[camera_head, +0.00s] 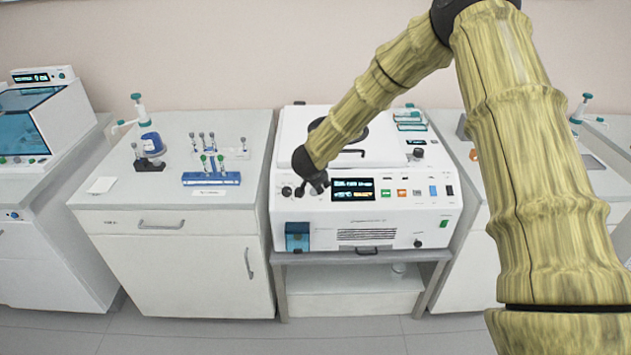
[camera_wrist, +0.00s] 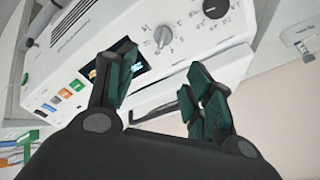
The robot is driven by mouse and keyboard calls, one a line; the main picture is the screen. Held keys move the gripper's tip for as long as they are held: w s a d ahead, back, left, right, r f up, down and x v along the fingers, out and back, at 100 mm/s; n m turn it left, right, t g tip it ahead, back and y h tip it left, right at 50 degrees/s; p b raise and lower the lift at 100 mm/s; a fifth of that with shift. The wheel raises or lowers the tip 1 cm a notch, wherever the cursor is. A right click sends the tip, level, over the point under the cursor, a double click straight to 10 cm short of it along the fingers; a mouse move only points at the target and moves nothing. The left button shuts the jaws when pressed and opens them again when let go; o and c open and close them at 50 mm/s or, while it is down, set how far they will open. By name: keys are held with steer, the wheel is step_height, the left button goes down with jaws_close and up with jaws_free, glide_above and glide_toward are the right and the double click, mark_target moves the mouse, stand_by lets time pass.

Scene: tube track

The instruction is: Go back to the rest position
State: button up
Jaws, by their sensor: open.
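My gripper (camera_wrist: 165,85) is open and empty in the wrist view, its two dark green fingers spread apart. In the head view my arm reaches in from the right, and its dark end (camera_head: 312,172) is in front of the left part of a white machine (camera_head: 390,232). The fingers are hard to make out there. The machine has a dark screen (camera_head: 353,190), coloured buttons and a lid with a handle. In the wrist view the machine's panel, with a grey knob (camera_wrist: 163,36) and the screen, lies beyond the fingers.
A glass-fronted device (camera_head: 40,118) is at the far left. The right cabinet is partly hidden by my arm. Open floor lies in front.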

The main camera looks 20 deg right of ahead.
steer(key=s+a+f+n+g+y+b, duration=0.2)
steer(key=s+f+n, duration=0.5)
steer(key=s+f, duration=1.7)
steer(key=s+f+n+g+b, duration=0.2)
steer(key=s+f+n, duration=0.1)
steer(key=s, duration=1.3)
steer(key=s+f+n+g+y+b, duration=0.1)
steer(key=s+f+n+g, duration=0.1)
steer(key=s, duration=1.5)
step_height(320, 180, down, 2)
steer(key=shift+a+f+n+g+b, duration=0.15)
steer(key=shift+a+n+g+b, duration=0.2)
steer(key=shift+g, duration=0.35)
steer(key=shift+w, duration=0.1)
